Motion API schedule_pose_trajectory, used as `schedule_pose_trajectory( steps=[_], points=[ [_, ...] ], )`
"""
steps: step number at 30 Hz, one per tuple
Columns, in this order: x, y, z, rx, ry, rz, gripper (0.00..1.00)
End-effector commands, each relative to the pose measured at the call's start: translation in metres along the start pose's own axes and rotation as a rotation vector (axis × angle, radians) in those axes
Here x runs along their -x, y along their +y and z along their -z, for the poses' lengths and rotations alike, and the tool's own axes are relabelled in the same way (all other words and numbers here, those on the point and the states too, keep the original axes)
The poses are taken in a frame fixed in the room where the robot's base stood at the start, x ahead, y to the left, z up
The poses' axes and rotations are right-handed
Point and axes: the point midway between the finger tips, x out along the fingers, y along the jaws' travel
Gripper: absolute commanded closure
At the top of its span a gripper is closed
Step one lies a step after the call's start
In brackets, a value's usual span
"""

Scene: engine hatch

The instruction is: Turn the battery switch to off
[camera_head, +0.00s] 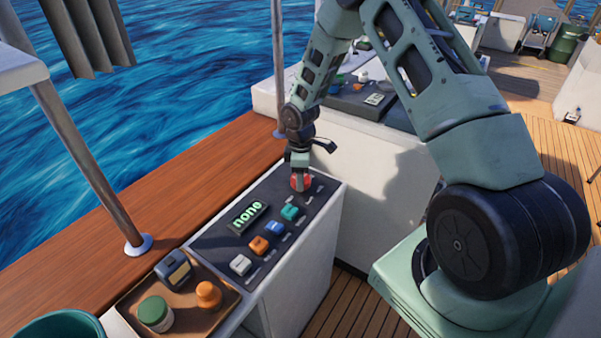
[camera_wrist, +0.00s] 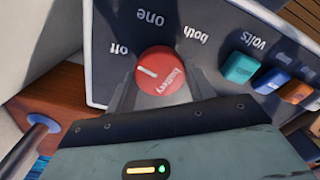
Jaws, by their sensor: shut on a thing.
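The battery switch is a round red knob marked "battery" (camera_wrist: 160,72) on a dark panel. The words "off", "one" and "both" stand around it. Its white pointer line points toward the "off" word (camera_wrist: 120,48) in the wrist view. My gripper (camera_wrist: 161,92) is shut on the knob, with one finger on each side. In the head view my gripper (camera_head: 299,172) reaches down onto the red knob (camera_head: 307,184) at the panel's far end and partly hides it. A small display (camera_head: 248,216) on the panel reads "none" in green.
Teal (camera_head: 290,212), blue (camera_head: 274,228), orange (camera_head: 259,244) and white (camera_head: 240,264) switches line the panel. A tray (camera_head: 222,316) at the near end holds a green-lidded jar, an orange item and a dark block. A post (camera_head: 95,165) rises at left.

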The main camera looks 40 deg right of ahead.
Motion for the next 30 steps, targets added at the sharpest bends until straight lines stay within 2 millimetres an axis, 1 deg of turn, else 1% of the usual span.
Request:
schedule_pose_trajectory(
  steps=[6, 12, 18, 29, 30],
  points=[
    [0.0017, 0.0006, -0.0003, 0.131, 0.0, -0.001, 0.7],
    [0.0013, 0.0007, -0.0004, 0.201, 0.0, -0.001, 0.7],
    [0.0008, 0.0007, -0.0003, 0.232, 0.0, -0.001, 0.7],
    [0.0005, 0.0008, -0.0002, 0.237, 0.0, -0.002, 0.7],
    [0.0005, 0.0008, -0.0001, 0.237, 0.0, -0.002, 0.44]
  ],
)
